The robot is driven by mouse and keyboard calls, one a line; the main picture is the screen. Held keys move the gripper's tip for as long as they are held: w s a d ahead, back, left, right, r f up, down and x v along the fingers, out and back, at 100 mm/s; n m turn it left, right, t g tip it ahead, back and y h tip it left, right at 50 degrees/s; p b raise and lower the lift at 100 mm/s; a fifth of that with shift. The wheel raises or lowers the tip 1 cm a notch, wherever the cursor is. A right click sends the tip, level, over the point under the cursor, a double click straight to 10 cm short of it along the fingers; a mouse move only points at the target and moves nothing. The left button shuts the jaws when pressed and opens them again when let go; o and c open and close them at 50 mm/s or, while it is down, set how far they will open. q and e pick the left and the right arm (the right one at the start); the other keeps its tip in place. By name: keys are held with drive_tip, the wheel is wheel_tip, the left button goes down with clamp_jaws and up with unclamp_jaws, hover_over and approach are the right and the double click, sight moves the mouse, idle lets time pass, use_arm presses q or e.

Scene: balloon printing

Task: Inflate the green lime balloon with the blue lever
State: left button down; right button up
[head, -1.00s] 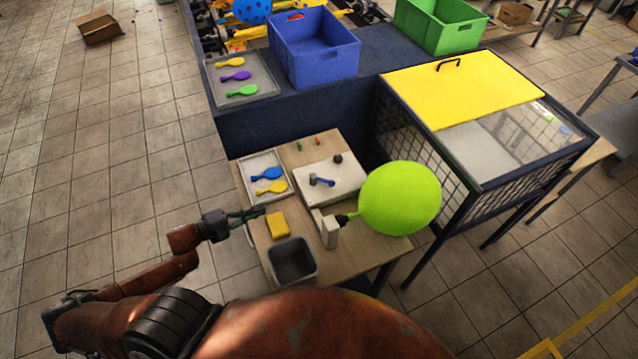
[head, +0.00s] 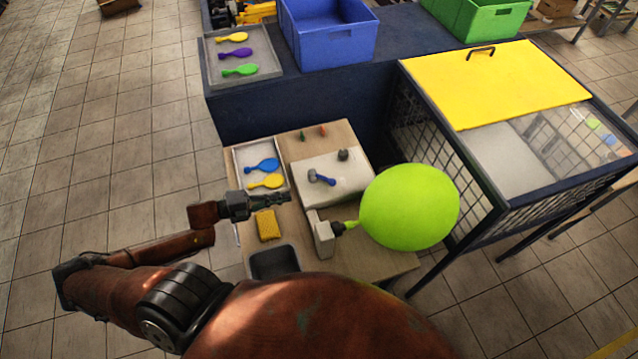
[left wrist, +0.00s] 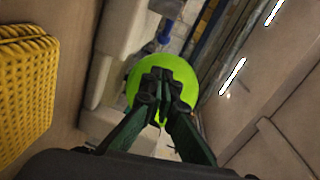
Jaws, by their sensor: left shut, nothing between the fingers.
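The lime green balloon (head: 410,207) is large and round, with its neck at the dark nozzle of the white inflation stand (head: 323,236). It also shows in the left wrist view (left wrist: 133,88), partly hidden behind my fingers. The blue lever (head: 321,177) lies on top of the white box on the small table. My left gripper (head: 288,198) is shut and empty, over the table between the yellow balloon and the sponge, left of the lever and balloon. Its fingertips meet in the left wrist view (left wrist: 163,88). My right gripper is not in view.
A tray (head: 240,160) holds a blue and a yellow balloon. A yellow sponge (head: 267,225) and a dark bin (head: 274,263) sit near the gripper. A yellow-lidded mesh cage (head: 497,84) stands right of the balloon. Blue (head: 328,43) and green crates stand behind.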

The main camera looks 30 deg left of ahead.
use_arm(q)
drive_tip(key=p+x, duration=0.1)
drive_tip(key=x, duration=0.8)
drive_tip(key=shift+w+d+r, duration=0.15)
drive_tip(key=shift+w+d, duration=0.1)
drive_tip(key=shift+d, duration=0.05)
drive_tip(key=w, duration=0.3)
drive_tip(key=shift+a+f, duration=0.15)
drive_tip(key=shift+f, duration=0.25)
drive_tip(key=shift+w+f, duration=0.15)
drive_tip(key=shift+w, duration=0.25)
